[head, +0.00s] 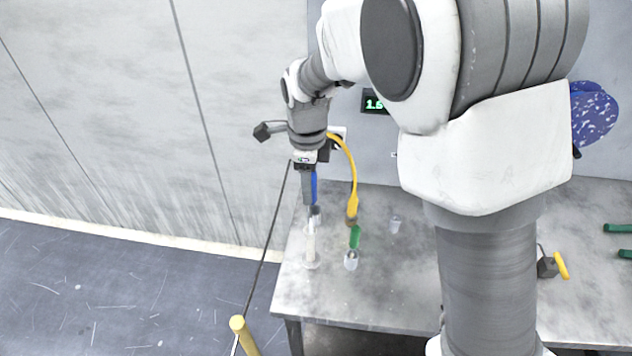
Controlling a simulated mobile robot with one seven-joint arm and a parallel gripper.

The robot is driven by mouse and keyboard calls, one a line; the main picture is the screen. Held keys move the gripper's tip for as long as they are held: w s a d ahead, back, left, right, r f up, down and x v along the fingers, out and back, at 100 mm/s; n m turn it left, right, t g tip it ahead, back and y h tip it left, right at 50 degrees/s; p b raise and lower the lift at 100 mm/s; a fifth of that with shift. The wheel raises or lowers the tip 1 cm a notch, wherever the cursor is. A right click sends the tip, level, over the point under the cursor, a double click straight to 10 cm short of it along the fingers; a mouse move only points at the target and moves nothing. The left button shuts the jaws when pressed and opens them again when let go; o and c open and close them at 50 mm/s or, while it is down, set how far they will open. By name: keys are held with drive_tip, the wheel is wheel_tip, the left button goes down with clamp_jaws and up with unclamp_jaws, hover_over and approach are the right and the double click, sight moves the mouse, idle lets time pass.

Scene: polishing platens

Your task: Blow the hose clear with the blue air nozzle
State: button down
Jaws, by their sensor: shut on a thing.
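My gripper (311,218) points down over the left end of the grey table. It is shut on a slim pale upright piece (310,243), whose foot is at a clear round part on the table top. A narrow blue piece (314,187) shows close beside the right of my fingers, partly hidden by them; I cannot tell whether they touch it. A yellow hose (349,165) curves down from behind my wrist to a thick yellow end. Just below that end stands a green piece (354,237) with a clear cup (351,260) at its lower end.
The grey table (385,290) is mostly bare in front. A small clear cup (396,225) stands right of the hose. A dark block with a yellow handle (562,265) and green handles (618,228) lie farther right. A yellow post (240,328) rises at the front left.

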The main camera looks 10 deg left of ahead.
drive_tip(key=shift+w+d+f, duration=0.4)
drive_tip(key=shift+w+d, duration=3.1)
drive_tip(key=shift+d, duration=2.25)
drive_tip(key=shift+w+d+f, duration=0.4)
drive_tip(key=shift+w+d, duration=3.1)
drive_tip(key=shift+d, duration=2.2)
drive_tip(key=shift+f+b, duration=5.3)
drive_tip(key=shift+f, duration=3)
